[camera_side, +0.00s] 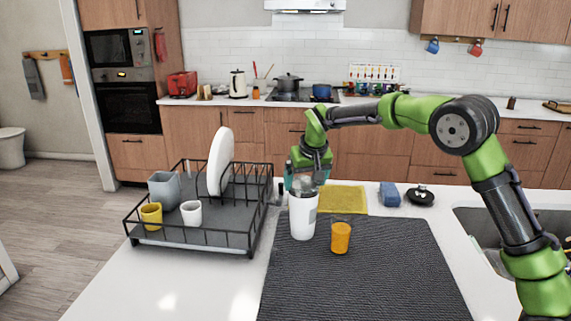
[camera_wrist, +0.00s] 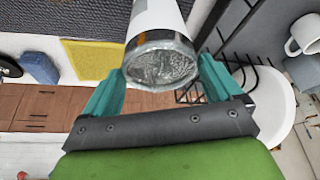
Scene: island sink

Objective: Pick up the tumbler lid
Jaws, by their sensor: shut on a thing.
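The white tumbler (camera_side: 302,217) stands upright on the dark mat, below my gripper (camera_side: 304,184). The tumbler lid (camera_wrist: 162,66) looks clear and greyish in the wrist view, at the end of the white tumbler body (camera_wrist: 157,18). The teal fingers of my gripper (camera_wrist: 160,76) lie on both sides of the lid and are shut on it. In the side view the lid is mostly hidden by the fingers. I cannot tell whether the lid is apart from the tumbler's rim.
An orange cup (camera_side: 340,238) stands close to the tumbler's right. A black dish rack (camera_side: 250,240) with a plate and cups is to the left. A yellow cloth (camera_side: 345,199), a blue sponge (camera_side: 389,194) and a black round object (camera_side: 420,197) lie behind. The mat's front (camera_side: 365,285) is clear.

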